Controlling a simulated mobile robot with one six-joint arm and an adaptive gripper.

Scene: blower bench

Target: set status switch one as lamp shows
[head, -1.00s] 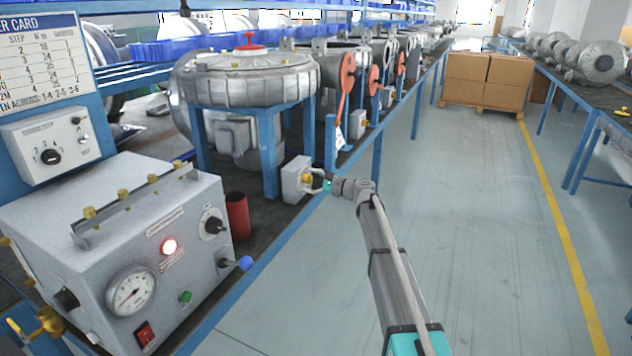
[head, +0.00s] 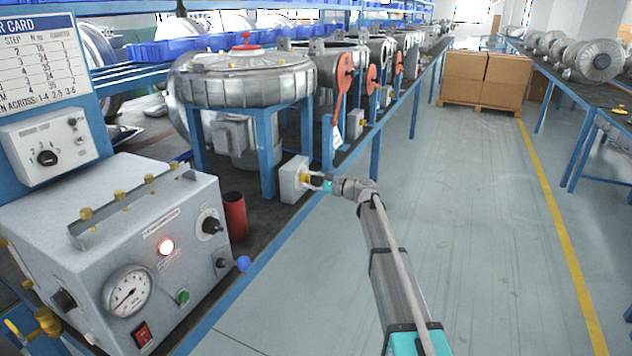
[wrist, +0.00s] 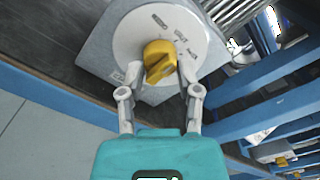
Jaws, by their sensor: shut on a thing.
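The status switch is a grey box (head: 293,181) on the front edge of the bench, below the nearest blower. Its yellow knob (wrist: 160,60) sits on a round white dial (wrist: 128,42) with small label plates too small to read. My gripper (wrist: 158,78) has a finger on each side of the knob and is shut on it. In the head view my gripper (head: 314,181) reaches the switch from the right. A lamp (head: 167,247) glows red-white on the front of the grey test unit (head: 130,225).
The test unit carries a gauge (head: 129,291), a red rocker switch (head: 142,334) and a blue-tipped lever (head: 242,263). A dark red cylinder (head: 235,217) stands beside it. Blue bench legs and rails lie close to my gripper. The aisle floor is clear.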

